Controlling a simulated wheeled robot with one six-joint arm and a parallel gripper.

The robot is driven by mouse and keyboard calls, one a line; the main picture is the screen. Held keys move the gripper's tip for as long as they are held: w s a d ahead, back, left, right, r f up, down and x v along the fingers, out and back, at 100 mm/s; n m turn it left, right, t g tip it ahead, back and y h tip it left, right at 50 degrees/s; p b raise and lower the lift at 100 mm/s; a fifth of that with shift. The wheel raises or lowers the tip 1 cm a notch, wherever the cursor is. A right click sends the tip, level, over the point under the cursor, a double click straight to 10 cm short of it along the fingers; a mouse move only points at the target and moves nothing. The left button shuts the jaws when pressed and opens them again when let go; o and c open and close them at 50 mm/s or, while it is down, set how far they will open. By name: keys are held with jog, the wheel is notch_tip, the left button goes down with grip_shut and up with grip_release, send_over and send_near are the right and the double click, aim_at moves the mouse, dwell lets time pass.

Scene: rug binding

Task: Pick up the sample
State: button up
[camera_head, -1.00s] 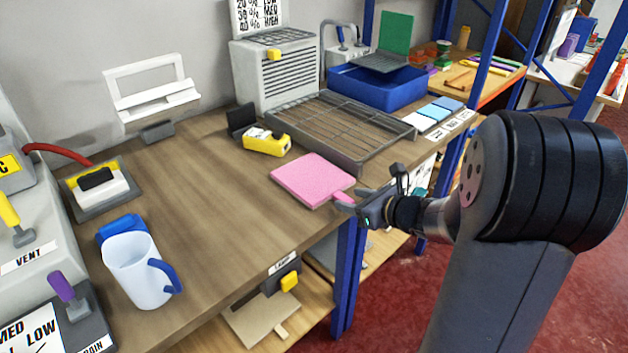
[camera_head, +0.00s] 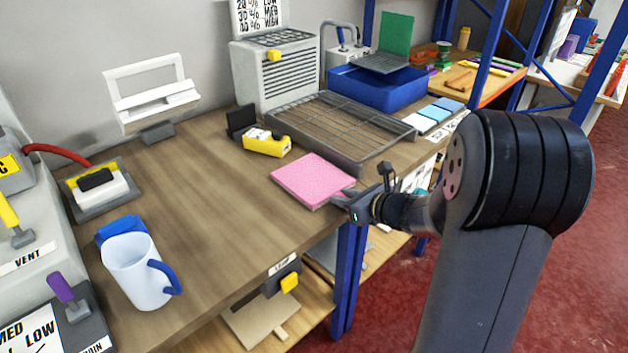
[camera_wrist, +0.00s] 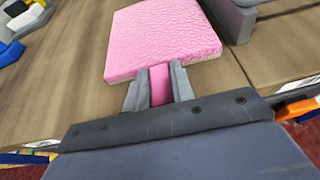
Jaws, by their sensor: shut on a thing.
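The sample is a flat, square pink piece (camera_head: 312,180) with a narrow pink tab at its near right corner. In the wrist view the pink sample (camera_wrist: 165,38) shows a textured top and a pale lower edge. My gripper (camera_head: 345,196) is at the tab, and in the wrist view its two grey fingers (camera_wrist: 159,86) are shut on the tab from both sides. I cannot tell whether the sample rests on the bench or is slightly raised.
A wire rack tray (camera_head: 345,128) stands just behind the sample. A yellow meter (camera_head: 267,144) sits to its left. A white jug (camera_head: 137,272) with a blue handle stands at the front left. The wooden bench top (camera_head: 210,200) between jug and sample is clear.

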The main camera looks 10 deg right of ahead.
grip_shut()
jog(key=shift+r, duration=0.1)
